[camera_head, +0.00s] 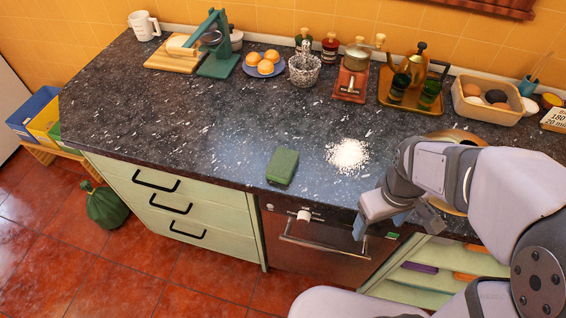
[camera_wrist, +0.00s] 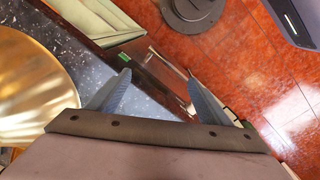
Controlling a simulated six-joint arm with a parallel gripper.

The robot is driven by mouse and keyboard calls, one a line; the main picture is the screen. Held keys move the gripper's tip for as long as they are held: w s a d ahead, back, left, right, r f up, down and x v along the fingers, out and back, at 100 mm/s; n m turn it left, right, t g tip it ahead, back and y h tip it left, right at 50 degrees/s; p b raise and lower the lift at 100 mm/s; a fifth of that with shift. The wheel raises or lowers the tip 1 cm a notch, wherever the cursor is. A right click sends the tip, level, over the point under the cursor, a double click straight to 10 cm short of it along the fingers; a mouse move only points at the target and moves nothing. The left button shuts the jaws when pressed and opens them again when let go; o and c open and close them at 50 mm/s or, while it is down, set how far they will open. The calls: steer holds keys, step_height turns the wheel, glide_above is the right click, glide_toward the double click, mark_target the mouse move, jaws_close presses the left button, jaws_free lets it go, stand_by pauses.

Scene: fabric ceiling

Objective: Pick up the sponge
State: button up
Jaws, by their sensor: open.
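The sponge (camera_head: 282,167) is a green block lying flat on the dark speckled countertop (camera_head: 190,120), close to its front edge and above the oven. My gripper (camera_head: 378,222) is at the counter's front edge, to the right of the sponge and apart from it. In the wrist view my gripper (camera_wrist: 165,95) shows two grey-blue fingers spread apart with nothing between them. The wrist view looks down past the counter edge to the oven front and the floor. The sponge does not show in that view.
A patch of white grains (camera_head: 348,155) lies between sponge and gripper. A round golden basin (camera_wrist: 35,90) is beside my gripper. A plate of oranges (camera_head: 263,70), a patterned bowl (camera_head: 304,69) and a coffee grinder (camera_head: 351,82) stand farther back. The counter left of the sponge is clear.

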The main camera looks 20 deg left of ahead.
steer(key=w+a+r+n, duration=0.1)
steer(key=w+a+n, duration=0.1)
steer(key=a+n, duration=0.1)
steer(key=w+a+r+n+t+p, duration=0.1)
steer(key=w+a+n, duration=0.2)
steer(key=n, duration=0.3)
steer(key=w+a+r+n, duration=0.1)
steer(key=w+a+n, duration=0.1)
steer(key=a+n, duration=0.2)
steer(key=shift+w+a+r+n, duration=0.15)
steer(key=shift+a+r+n, duration=0.15)
steer(key=shift+n, duration=0.2)
steer(key=w+a+r+n+t+p, duration=0.1)
steer(key=w+a+n, duration=0.1)
steer(key=a+n, duration=0.4)
steer(key=n+t, duration=0.1)
steer(key=n, duration=0.7)
glide_toward(283, 163)
steer(key=shift+d+f+p, duration=0.45)
steer(key=shift+d+f, duration=0.15)
steer(key=shift+f, duration=0.05)
steer(key=shift+a+n, duration=0.3)
steer(key=shift+a, duration=0.15)
steer(key=shift+p+x, duration=0.4)
steer(key=shift+x, duration=0.75)
